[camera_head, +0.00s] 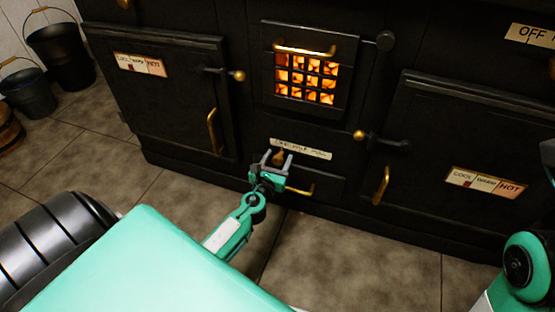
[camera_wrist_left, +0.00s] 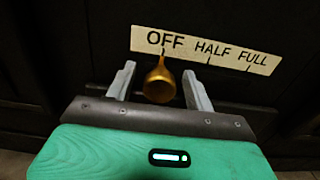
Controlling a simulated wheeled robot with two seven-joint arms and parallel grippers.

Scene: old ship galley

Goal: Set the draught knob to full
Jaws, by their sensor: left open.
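The brass draught knob (camera_wrist_left: 159,82) sits below a cream label (camera_wrist_left: 205,50) reading OFF, HALF, FULL in the left wrist view. Its pointer lies under OFF. In the head view the knob (camera_head: 279,154) is small and partly behind my fingers, with its label (camera_head: 301,149) on the low front of the black stove. My left gripper (camera_head: 277,158) is open, with one finger on each side of the knob. The left wrist view shows the fingers (camera_wrist_left: 160,76) apart from the knob, with dark gaps on both sides. My right gripper is not in view.
A brass handle (camera_head: 301,190) is close to the right of my left gripper. A glowing fire grate (camera_head: 306,78) is above. Oven doors stand left (camera_head: 170,95) and right (camera_head: 455,150). Dark buckets (camera_head: 60,45) are at the far left. The tiled floor in front is clear.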

